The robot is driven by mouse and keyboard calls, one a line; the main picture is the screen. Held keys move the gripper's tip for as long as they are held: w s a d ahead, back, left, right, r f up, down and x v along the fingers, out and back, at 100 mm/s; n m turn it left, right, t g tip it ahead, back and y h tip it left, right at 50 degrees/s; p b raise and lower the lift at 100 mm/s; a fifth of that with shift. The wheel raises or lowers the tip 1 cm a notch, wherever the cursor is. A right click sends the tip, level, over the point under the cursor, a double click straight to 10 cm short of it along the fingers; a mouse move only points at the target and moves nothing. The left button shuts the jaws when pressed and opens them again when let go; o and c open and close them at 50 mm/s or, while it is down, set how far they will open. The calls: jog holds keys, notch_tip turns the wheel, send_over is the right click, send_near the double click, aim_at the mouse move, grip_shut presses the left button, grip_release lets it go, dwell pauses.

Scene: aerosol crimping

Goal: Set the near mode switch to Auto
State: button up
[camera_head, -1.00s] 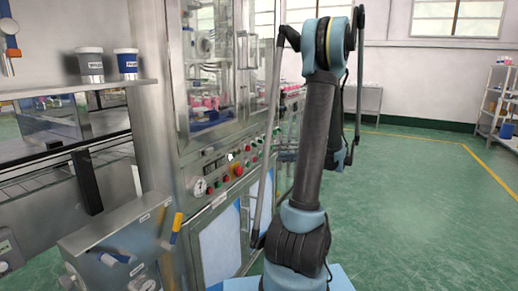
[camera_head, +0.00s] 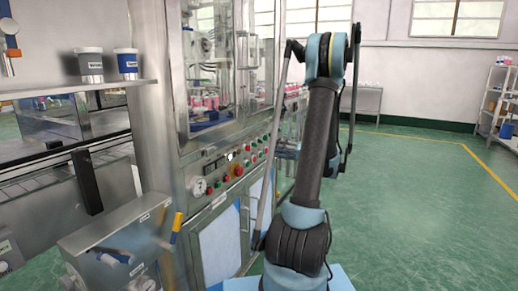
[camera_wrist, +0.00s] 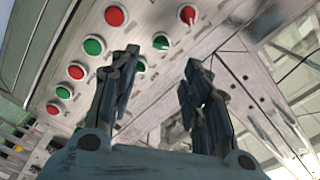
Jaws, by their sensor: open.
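The control panel (camera_head: 226,170) of the machine is in the head view, left of my arm, with a row of small buttons and knobs. In the wrist view the panel (camera_wrist: 125,35) appears tilted, with red and green round controls. One red knob (camera_wrist: 188,15) there has a pale mark like a pointer; I cannot tell whether it is the near mode switch or how it is set. My gripper (camera_wrist: 162,64) is open and empty in the wrist view, its fingers in front of the panel, apparently not touching it. In the head view my gripper is hidden.
A red emergency-type button (camera_head: 238,170) and a round gauge (camera_head: 198,187) sit on the panel. A shelf with two cups (camera_head: 127,63) is at the left. The green floor at the right is clear.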

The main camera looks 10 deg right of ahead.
aim_at(255, 145)
jog(key=x, duration=1)
jog(key=shift+w+a, duration=0.1)
grip_shut()
